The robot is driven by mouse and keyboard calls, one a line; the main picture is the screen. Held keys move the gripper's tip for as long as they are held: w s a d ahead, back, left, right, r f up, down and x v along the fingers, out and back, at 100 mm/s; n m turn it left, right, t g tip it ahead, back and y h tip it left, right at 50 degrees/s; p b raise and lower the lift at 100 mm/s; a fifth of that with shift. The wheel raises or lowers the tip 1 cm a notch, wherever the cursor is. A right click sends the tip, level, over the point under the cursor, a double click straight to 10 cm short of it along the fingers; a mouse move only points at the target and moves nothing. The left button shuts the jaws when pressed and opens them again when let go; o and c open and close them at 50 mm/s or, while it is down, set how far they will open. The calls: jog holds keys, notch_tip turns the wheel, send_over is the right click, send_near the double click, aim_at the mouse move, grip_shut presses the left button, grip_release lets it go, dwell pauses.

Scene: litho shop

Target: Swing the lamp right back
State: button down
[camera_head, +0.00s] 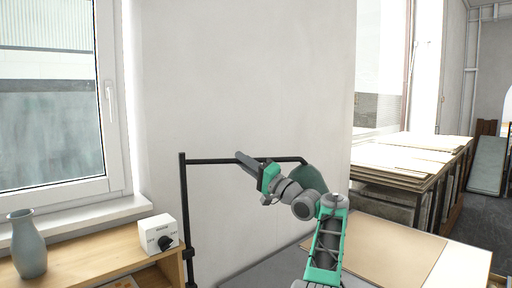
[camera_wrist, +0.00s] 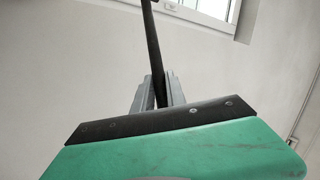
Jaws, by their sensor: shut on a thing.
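The lamp has a black upright post (camera_head: 185,205) at the left and a thin black horizontal arm (camera_head: 215,161) running right from its top. A dark green shade (camera_head: 312,176) hangs at the arm's right end, partly hidden behind my arm. My gripper (camera_head: 243,158) is at the middle of the lamp's arm. In the wrist view my gripper's two grey fingers (camera_wrist: 158,92) are shut on the black lamp arm (camera_wrist: 152,45), which runs up and away between them. The fingers' contact with the bar is partly hidden by my wrist's dark plate.
A wooden counter (camera_head: 95,255) at the left bears a grey vase (camera_head: 27,245) and a white box with a black knob (camera_head: 158,235). A table with brown board (camera_head: 385,250) lies at the lower right. A rack of boards (camera_head: 410,155) stands behind. Bare wall backs the lamp.

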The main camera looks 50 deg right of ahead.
jog(key=shift+w+r+n+y+p, duration=0.3)
jog(key=shift+y+p, duration=0.1)
jog(key=shift+p, duration=0.15)
jog(key=shift+f, duration=0.1)
